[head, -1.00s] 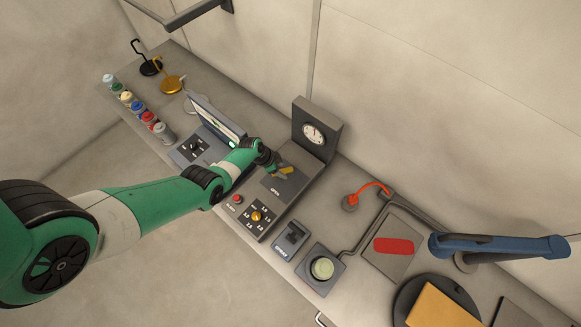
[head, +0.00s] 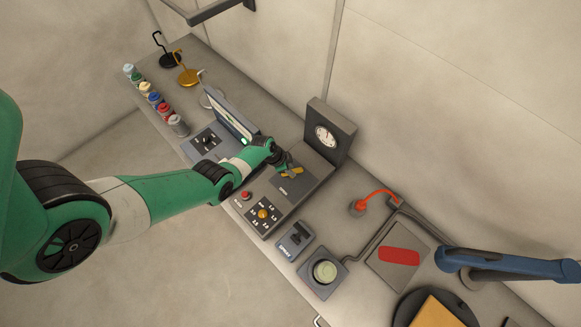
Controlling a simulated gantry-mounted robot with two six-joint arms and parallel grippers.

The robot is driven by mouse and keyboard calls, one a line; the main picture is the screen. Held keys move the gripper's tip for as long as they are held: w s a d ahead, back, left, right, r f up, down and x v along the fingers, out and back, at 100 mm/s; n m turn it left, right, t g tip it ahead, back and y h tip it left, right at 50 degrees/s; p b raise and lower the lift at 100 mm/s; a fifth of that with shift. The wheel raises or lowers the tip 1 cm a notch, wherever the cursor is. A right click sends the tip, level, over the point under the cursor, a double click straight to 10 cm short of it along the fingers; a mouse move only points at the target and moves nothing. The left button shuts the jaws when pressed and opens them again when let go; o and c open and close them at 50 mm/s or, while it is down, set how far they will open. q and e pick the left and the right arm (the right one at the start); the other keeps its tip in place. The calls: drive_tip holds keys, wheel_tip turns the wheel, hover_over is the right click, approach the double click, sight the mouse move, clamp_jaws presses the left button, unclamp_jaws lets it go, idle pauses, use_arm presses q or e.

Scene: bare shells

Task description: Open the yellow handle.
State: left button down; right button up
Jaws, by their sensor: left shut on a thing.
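The yellow handle (head: 296,171) is a short bar on top of the grey console (head: 310,180), in front of the block with the round gauge. The word OPEN is printed on the console just below it. My left gripper (head: 285,169) reaches in from the left and is shut on the handle. The fingers cover part of the bar, so its exact angle is hard to tell. My right gripper is not in view.
The gauge block (head: 341,125) rises just behind the handle. A tilted screen (head: 231,115) stands left of my wrist. A red button (head: 246,195) and a yellow dial (head: 263,214) sit nearer the console's front.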

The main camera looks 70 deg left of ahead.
use_arm(q)
drive_tip(key=n+y, duration=0.1)
drive_tip(key=n, duration=0.2)
drive_tip(key=shift+d+n+p, duration=0.15)
drive_tip(key=shift+n+p, duration=0.15)
drive_tip(key=shift+p, duration=0.1)
drive_tip(key=shift+n+y, duration=0.7)
drive_tip(key=shift+n, duration=0.7)
drive_tip(key=c, duration=0.7)
unclamp_jaws()
